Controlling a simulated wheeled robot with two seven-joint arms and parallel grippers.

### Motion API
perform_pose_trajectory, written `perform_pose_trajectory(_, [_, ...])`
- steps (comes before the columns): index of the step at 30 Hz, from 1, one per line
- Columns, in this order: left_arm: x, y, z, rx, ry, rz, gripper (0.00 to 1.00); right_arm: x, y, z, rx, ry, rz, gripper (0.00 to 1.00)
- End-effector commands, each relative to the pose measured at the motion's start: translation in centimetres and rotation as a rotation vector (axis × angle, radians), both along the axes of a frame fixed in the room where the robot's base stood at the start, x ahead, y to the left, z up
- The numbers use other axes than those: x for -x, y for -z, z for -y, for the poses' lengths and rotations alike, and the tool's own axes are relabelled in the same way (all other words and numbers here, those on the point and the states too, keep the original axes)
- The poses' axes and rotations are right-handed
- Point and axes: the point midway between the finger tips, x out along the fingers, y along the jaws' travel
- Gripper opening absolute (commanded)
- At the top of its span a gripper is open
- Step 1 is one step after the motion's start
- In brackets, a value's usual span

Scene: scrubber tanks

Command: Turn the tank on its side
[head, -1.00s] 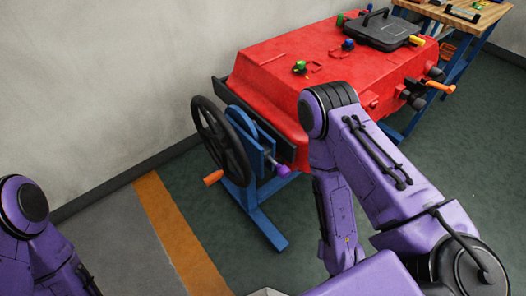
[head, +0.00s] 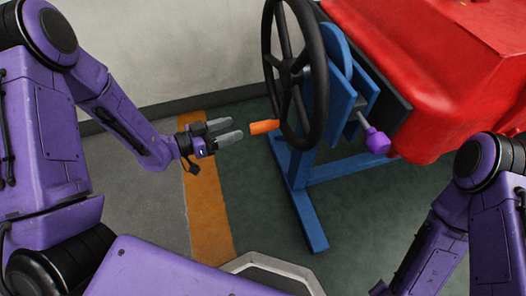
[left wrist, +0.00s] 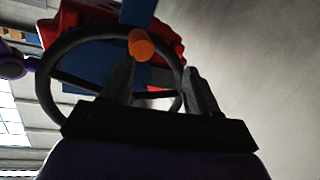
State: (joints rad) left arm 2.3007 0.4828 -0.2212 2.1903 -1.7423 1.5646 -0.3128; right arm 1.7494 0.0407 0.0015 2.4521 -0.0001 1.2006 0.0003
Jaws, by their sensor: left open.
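The red tank (head: 440,70) sits on a blue stand (head: 305,200) at the right of the head view. A black handwheel (head: 323,80) is at its near end, with an orange handle (head: 264,127) sticking out towards the left. A purple knob (head: 377,140) is on a rod beside the wheel. My left gripper (head: 227,131) is open and empty, a little left of the orange handle and apart from it. In the left wrist view the orange handle (left wrist: 141,44) shows beyond the fingers, in front of the wheel (left wrist: 48,90). My right gripper is out of view.
A grey wall (head: 150,50) runs behind the wheel. An orange floor stripe (head: 207,200) lies below my left gripper. Green floor (head: 255,200) is clear between the stripe and the stand. My right arm is at the right edge, near the tank.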

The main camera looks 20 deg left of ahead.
Motion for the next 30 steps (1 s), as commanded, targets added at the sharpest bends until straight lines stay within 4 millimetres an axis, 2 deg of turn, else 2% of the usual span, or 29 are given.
perform_pose_trajectory(1, [0.1, 1.7, -0.1, -0.002, 0.058, 0.072, 0.6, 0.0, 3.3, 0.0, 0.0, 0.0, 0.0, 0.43])
perform_pose_trajectory(4, [0.8, 1.2, -0.1, -0.01, 0.16, 0.168, 0.6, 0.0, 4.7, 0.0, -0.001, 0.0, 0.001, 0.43])
perform_pose_trajectory(7, [1.1, 0.7, 0.0, -0.016, 0.207, 0.207, 0.6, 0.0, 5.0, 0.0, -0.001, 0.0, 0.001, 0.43])
perform_pose_trajectory(10, [0.7, 0.5, 1.0, -0.019, 0.218, 0.213, 0.6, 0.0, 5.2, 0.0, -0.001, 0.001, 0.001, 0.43])
perform_pose_trajectory(21, [-3.6, 0.6, 7.4, -0.02, 0.217, 0.209, 0.6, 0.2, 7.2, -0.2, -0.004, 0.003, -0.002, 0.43])
perform_pose_trajectory(25, [-4.3, 0.5, 8.4, -0.019, 0.214, 0.208, 0.6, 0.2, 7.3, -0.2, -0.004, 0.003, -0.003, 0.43])
perform_pose_trajectory(30, [-4.5, 0.4, 8.6, -0.018, 0.212, 0.206, 0.6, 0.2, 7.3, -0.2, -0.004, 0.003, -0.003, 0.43])
